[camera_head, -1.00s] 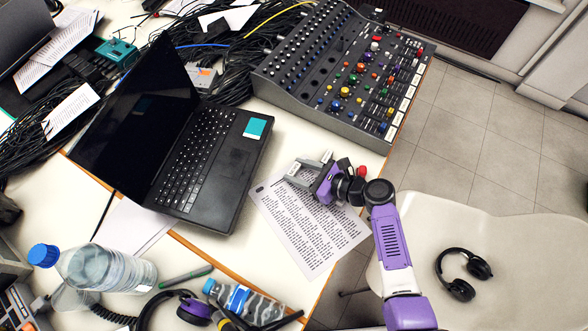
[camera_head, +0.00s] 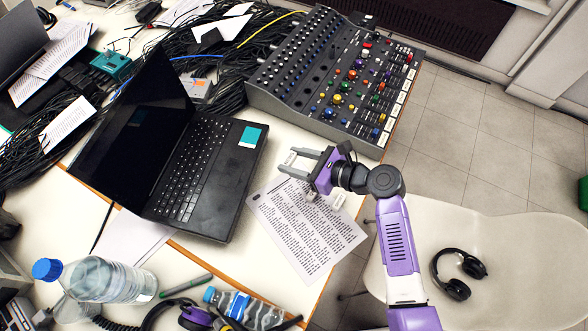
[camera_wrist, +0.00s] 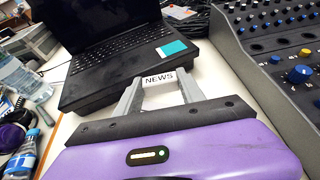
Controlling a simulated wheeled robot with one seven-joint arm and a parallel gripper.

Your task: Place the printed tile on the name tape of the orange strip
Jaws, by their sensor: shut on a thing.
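My gripper (camera_head: 288,160) is shut on a small white printed tile (camera_wrist: 158,78), which reads NEWS in the wrist view. The tile is held across the fingertips, in front of the laptop's near right corner. The mixing desk (camera_head: 265,98) is up and to the right of the gripper, apart from it. White name tapes (camera_head: 397,97) run along its right edge, beside rows of coloured knobs. Their lettering is too small to read, and I cannot tell which strip is orange. The wrist view shows only the desk's left part (camera_wrist: 232,55).
An open black laptop (camera_head: 228,175) stands left of the gripper. A printed sheet (camera_head: 300,235) lies below it at the table edge. Cables (camera_head: 225,65) lie behind. A chair with headphones (camera_head: 458,272) is at right.

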